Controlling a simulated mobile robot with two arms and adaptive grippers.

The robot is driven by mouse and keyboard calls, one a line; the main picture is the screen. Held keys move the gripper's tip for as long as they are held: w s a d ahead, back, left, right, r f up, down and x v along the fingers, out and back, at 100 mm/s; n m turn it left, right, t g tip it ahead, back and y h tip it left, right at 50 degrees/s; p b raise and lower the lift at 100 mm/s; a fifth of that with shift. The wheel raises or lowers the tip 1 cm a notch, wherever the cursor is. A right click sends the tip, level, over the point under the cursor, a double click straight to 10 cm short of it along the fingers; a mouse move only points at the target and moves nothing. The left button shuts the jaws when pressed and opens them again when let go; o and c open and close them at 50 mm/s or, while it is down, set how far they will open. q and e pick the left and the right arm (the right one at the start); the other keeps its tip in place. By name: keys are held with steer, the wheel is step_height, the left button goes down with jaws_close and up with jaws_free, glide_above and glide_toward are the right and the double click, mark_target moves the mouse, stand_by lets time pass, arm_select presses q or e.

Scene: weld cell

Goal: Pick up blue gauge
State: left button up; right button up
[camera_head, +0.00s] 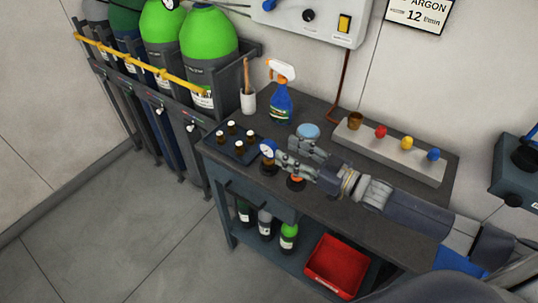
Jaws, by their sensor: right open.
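The blue gauge (267,147) has a round pale face with a blue rim. It stands upright near the front left part of the dark bench, beside the tray of small bottles. My right gripper (282,153) comes in from the right, low over the bench, with its jaws open. Its fingertips are right beside the gauge; I cannot tell whether they touch it. An orange-marked gauge or fitting (296,182) stands just in front of the gripper and is partly covered by it. My left gripper is not in view.
A dark tray (236,152) holds several small capped bottles. A spray bottle (281,104), a white cup with a brush (248,103) and a light blue disc (308,131) stand behind. A grey block (392,153) with coloured knobs lines the back. A red bin (335,265) sits below.

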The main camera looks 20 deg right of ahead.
mark_target(272, 143)
steer(key=shift+x, duration=0.95)
steer(key=p+x, duration=0.2)
steer(key=x, duration=0.2)
steer(key=shift+w+a+r, duration=0.1)
steer(key=shift+w+a, duration=0.35)
steer(key=shift+w, duration=0.05)
steer(key=shift+s, duration=0.1)
steer(key=shift+c, duration=0.8)
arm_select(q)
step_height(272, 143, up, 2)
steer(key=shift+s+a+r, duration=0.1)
arm_select(e)
jaws_close()
